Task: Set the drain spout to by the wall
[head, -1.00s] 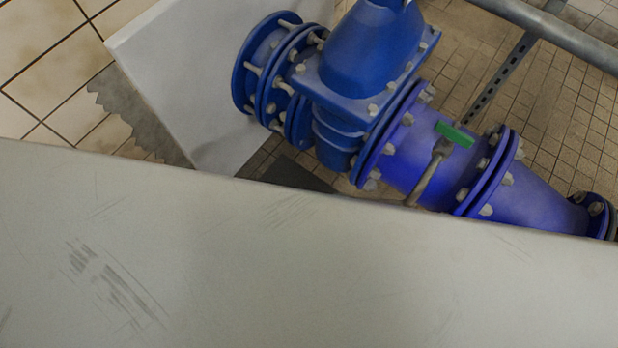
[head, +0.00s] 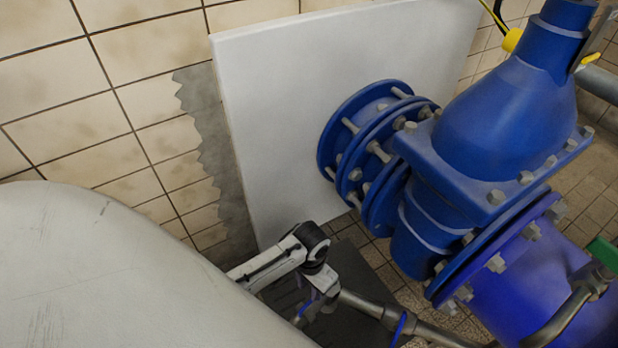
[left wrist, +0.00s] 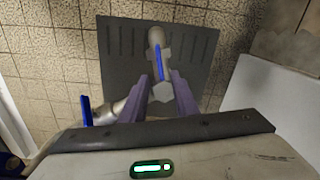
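The drain spout is a metal pipe end with a blue stripe (left wrist: 158,55); it points away over a dark ribbed plate in the left wrist view. It joins a metal pipe (head: 362,304) with a blue lever (head: 401,327) in the head view. My left gripper (head: 318,298) is down at this spout, low beside the white panel. In the left wrist view its two purple fingers (left wrist: 160,82) stand on either side of the spout. Whether both press on it I cannot tell. My right gripper is not in view.
A large blue flanged valve (head: 500,130) and its pipe fill the right side. A white panel (head: 290,130) leans by the tiled wall (head: 110,100). The dark ribbed plate (left wrist: 115,60) lies on the tiled floor. A green-handled tap (head: 603,252) is at the right edge.

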